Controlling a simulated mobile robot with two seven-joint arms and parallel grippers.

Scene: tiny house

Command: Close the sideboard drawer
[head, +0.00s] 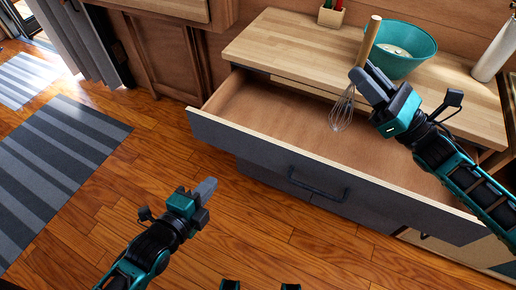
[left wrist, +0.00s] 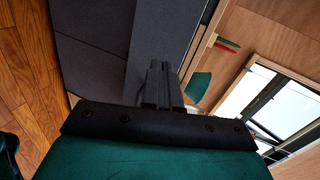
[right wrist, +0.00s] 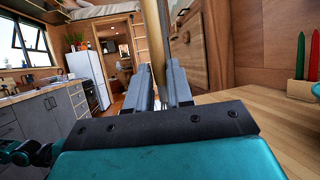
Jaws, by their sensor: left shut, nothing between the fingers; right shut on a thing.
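The sideboard drawer (head: 300,128) is pulled well open, and its inside looks empty. Its dark grey front (head: 255,150) has a black bar handle (head: 318,187). My left gripper (head: 206,189) is shut and empty, in front of the drawer front and left of the handle, apart from it. It also shows in the left wrist view (left wrist: 158,80), with the grey front beyond. My right gripper (head: 372,82) is shut on a whisk with a wooden handle (head: 370,38) and wire loops (head: 342,110), held above the drawer's right part. The handle stands between the fingers in the right wrist view (right wrist: 151,40).
A white bottle (head: 494,55) is at the right. Open wooden floor (head: 240,235) and a striped rug (head: 60,150) lie left and in front.

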